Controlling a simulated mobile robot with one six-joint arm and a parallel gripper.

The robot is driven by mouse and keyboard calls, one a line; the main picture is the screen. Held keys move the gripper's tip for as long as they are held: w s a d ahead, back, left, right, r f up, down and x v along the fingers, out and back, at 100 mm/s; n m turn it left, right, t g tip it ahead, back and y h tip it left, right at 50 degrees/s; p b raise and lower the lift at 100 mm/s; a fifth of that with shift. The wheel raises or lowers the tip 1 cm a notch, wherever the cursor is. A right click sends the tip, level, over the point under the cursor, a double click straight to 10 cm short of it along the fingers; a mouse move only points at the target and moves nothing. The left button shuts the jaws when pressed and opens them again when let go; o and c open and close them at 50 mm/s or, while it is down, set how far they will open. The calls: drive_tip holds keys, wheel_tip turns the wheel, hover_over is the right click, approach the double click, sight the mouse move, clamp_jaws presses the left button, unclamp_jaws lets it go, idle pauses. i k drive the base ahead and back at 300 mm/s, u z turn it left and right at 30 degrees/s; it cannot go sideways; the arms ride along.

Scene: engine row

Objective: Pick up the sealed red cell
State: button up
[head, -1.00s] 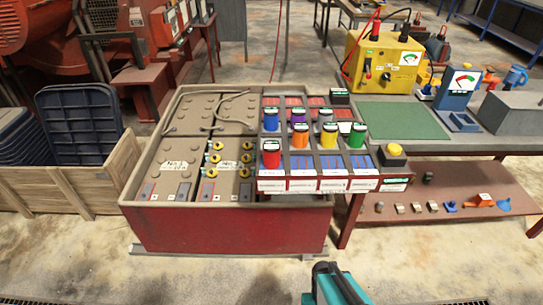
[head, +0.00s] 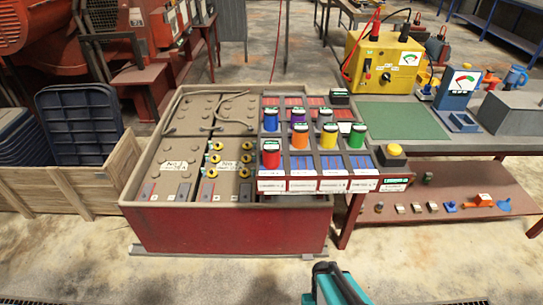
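The red cell (head: 271,158) is a short upright cylinder with a pale band near its top. It stands at the front left of the slotted rack (head: 318,185), above a white label on the rack's front edge. Whether it is sealed is too small to tell. A teal and dark part of my arm shows at the bottom edge of the head view, well in front of the rack and apart from it. My gripper's fingertips are not in view.
Blue (head: 270,120), purple (head: 299,116), orange (head: 300,138), yellow (head: 328,136) and green (head: 357,137) cells stand close behind and right of the red one. A yellow knob (head: 395,150) and yellow meter box (head: 383,64) are to the right. The floor in front is clear.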

sight(270, 148)
drive_tip(key=u, duration=0.05)
drive_tip(key=k, duration=0.2)
drive_tip(key=u, duration=3.4)
drive_tip(key=k, duration=1.15)
drive_tip(key=u, duration=0.05)
